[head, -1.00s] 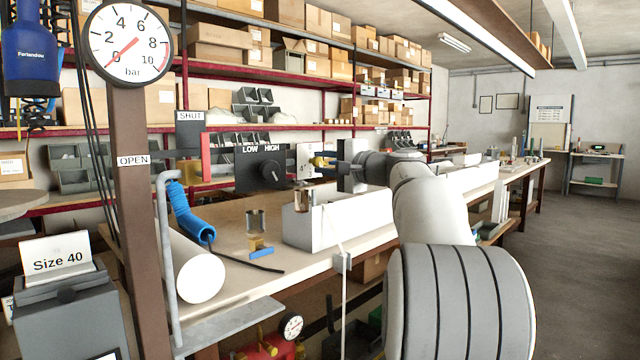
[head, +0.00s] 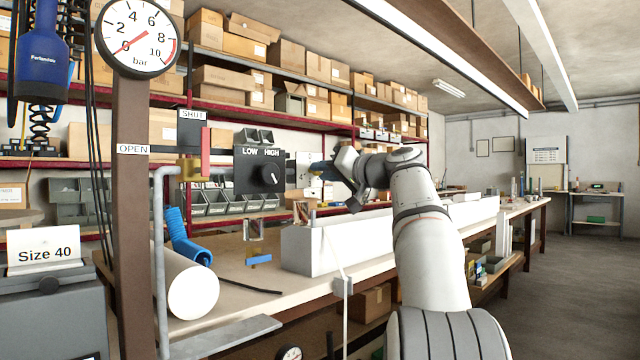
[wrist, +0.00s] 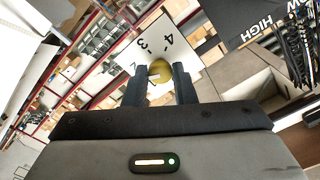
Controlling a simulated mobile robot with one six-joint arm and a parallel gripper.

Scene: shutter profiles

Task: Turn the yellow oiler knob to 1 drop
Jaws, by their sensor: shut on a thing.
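The yellow oiler knob (wrist: 160,71) shows in the wrist view between the two fingertips of my gripper (wrist: 159,76). My gripper is shut on the knob. A pale pointer mark on the knob points towards the lower left of that view. The white dial plate (wrist: 196,42) behind it shows the figures 4 and 3. A further figure is partly hidden by the left finger, and I cannot see the 1. In the head view the plate (head: 303,163) stands left of my wrist, and the knob cannot be made out there.
A black LOW/HIGH box (head: 257,170) with a dark knob is just left of the plate. A long white trough (head: 310,248) lies on the bench below my arm. A pressure gauge (head: 138,36) and a red lever (head: 205,150) stand further left.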

